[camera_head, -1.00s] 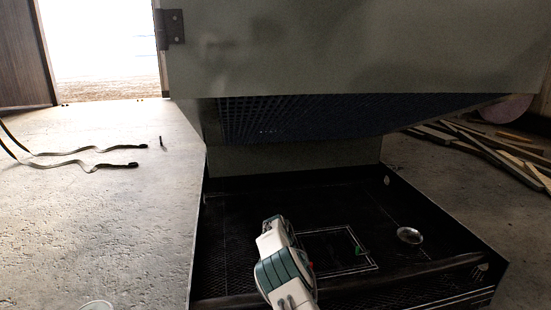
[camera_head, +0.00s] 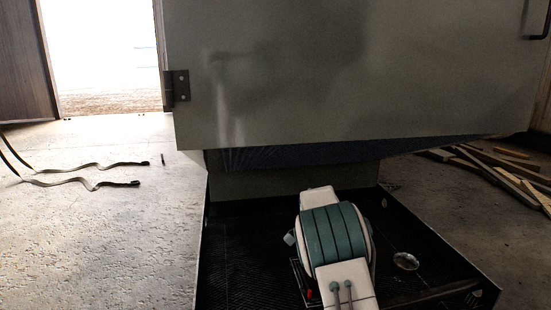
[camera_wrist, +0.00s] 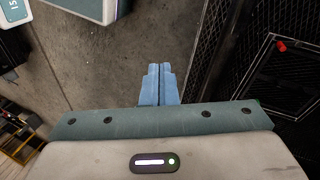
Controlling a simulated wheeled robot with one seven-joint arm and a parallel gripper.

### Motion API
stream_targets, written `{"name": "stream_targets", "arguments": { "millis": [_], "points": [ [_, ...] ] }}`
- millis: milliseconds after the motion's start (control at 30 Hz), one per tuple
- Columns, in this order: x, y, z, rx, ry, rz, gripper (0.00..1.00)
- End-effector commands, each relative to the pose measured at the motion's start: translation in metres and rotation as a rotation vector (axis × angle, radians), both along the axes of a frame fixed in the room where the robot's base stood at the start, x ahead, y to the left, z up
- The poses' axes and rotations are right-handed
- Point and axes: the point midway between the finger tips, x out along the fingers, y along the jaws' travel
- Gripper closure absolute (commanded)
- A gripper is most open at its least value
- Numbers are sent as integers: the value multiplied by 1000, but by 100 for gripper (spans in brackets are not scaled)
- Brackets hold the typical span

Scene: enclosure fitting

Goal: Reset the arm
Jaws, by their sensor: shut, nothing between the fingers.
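My gripper (camera_wrist: 160,80) shows in the wrist view with its two blue fingers together and nothing between them. It points over bare concrete floor, left of a black mesh wall of the enclosure. In the head view my white and teal arm rises over the black enclosure base (camera_head: 240,245); my fingers cannot be made out there. The large grey-green enclosure panel (camera_head: 340,80) hangs above the base, with a hinge at its left edge.
A clear round dish (camera_head: 406,261) lies on the base. A small red piece (camera_wrist: 282,46) sits by a pale square outline. Straps (camera_head: 90,175) lie on the left floor, timber (camera_head: 500,175) at right. A pale box (camera_wrist: 95,8) is near the wrist view's top.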

Motion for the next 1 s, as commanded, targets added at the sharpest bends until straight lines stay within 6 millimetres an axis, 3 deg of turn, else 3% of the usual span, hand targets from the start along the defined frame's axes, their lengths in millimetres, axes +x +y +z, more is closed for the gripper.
{"name": "stream_targets", "arguments": {
  "millis": [33,100,500,800,1000],
  "points": [
    [-10,-3,35,35,-15,32,100],
    [-23,-7,63,78,-33,86,100],
    [-116,-16,204,248,-168,441,100],
    [-197,-13,283,281,-275,749,100],
    [-252,-11,319,253,-333,960,100]
  ]
}}
